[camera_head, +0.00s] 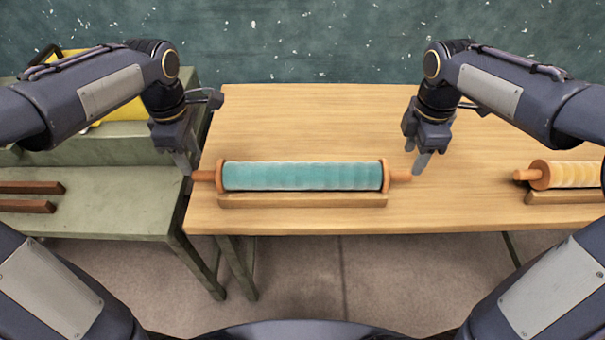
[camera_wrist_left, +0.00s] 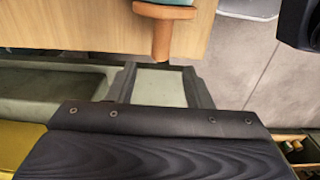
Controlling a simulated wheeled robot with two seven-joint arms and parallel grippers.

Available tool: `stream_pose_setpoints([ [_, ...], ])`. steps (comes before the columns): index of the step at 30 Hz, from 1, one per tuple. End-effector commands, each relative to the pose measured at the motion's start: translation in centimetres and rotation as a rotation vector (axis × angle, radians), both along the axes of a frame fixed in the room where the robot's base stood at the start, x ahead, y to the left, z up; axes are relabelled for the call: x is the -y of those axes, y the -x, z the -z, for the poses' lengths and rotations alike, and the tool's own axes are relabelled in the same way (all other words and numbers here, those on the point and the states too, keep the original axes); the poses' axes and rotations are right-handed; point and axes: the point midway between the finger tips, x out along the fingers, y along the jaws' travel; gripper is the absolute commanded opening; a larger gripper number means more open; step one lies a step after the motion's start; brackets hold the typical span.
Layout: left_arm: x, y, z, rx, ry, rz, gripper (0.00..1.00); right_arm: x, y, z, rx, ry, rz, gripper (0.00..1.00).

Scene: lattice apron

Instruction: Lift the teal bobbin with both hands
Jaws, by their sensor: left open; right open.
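The teal bobbin (camera_head: 302,176) lies level in a wooden cradle (camera_head: 302,201) on the table, with orange end discs and a handle at each end. Its left handle shows in the left wrist view as part of the bobbin (camera_wrist_left: 162,36), with a sliver of teal at the top edge. My left gripper (camera_head: 187,172) is open beside the left handle's tip, very close to it; whether they touch I cannot tell. My right gripper (camera_head: 420,163) is open, just beyond the right handle's tip and slightly above it. Neither holds anything.
A green bench (camera_head: 100,190) with two dark wooden bars (camera_head: 28,206) stands left of the wooden table (camera_head: 450,205). The table between the two bobbins is clear.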

Motion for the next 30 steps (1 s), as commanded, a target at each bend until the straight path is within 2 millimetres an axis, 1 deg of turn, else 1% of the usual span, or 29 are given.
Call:
stream_pose_setpoints([
  [5,0.0,0.1,2.0,-0.005,0.0,0.0,0.46,0.0,0.1,2.0,-0.006,0.001,0.002,0.48],
  [12,0.0,0.1,5.7,-0.005,0.001,0.001,0.46,0.0,0.1,5.7,-0.006,0.0,0.003,0.48],
  [15,0.0,0.0,6.8,-0.003,0.0,0.001,0.46,0.0,0.1,6.8,-0.004,0.0,0.003,0.48],
  [20,0.0,0.1,7.6,-0.001,0.001,0.002,0.46,0.0,0.1,7.6,-0.002,0.0,0.002,0.48],
  [28,0.0,0.0,7.7,-0.001,0.001,0.002,0.46,0.0,0.0,7.7,-0.001,-0.001,0.003,0.48],
  [29,0.0,0.0,7.7,0.0,0.001,0.002,0.43,0.0,0.0,7.7,-0.001,-0.001,0.003,0.45],
  [30,0.0,0.0,7.7,0.0,0.001,0.002,0.38,0.0,0.0,7.7,-0.001,-0.001,0.003,0.4],
])
